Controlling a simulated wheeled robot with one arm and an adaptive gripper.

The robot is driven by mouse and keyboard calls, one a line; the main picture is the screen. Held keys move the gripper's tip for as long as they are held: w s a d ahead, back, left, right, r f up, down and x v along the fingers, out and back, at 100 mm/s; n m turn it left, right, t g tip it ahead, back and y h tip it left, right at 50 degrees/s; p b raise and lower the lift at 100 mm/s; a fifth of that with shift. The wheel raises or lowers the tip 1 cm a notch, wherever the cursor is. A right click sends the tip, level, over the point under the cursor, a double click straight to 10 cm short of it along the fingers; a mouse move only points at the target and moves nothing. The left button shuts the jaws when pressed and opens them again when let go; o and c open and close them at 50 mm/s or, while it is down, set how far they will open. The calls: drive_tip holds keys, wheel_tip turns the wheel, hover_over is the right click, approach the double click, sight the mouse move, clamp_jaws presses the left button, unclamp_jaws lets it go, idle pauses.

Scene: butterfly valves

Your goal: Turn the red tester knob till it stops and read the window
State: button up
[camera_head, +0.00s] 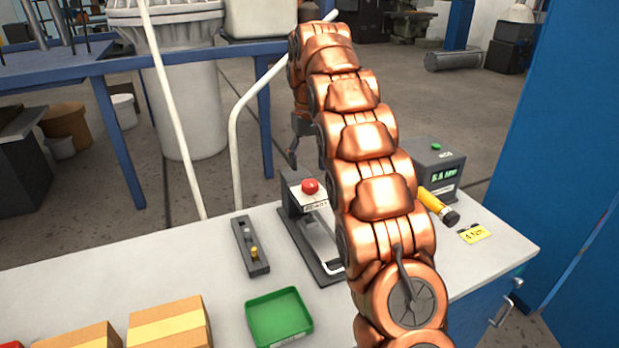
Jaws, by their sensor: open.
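The red knob (310,187) sits on top of a dark upright device with a white label, on the grey-white bench. My copper-coloured arm reaches over the bench and covers part of this device. My gripper (297,148) is above and behind the knob in the picture, apart from it and empty as far as it shows. It is open; one dark finger shows and the rest is hidden by my arm.
On the bench (190,262) are a green tray (279,317), cardboard boxes (168,324), a small dark block with pegs (250,246), a yellow-and-black cylinder (437,205) and a yellow tag (474,234). A blue cabinet (560,130) stands at right. A white bent pipe (236,150) rises behind the bench.

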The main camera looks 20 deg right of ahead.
sight(310, 183)
drive_tip(key=shift+w+d+f, duration=0.15)
drive_tip(key=shift+w+d, duration=0.15)
drive_tip(key=shift+w, duration=0.25)
drive_tip(key=shift+w+d+f, duration=0.1)
drive_tip(key=shift+w+d, duration=0.2)
drive_tip(key=shift+w, duration=0.25)
drive_tip(key=shift+f, duration=1.15)
drive_tip(key=shift+f+p, duration=0.65)
drive_tip(key=shift+f, duration=2.05)
drive_tip(key=c, duration=1.2)
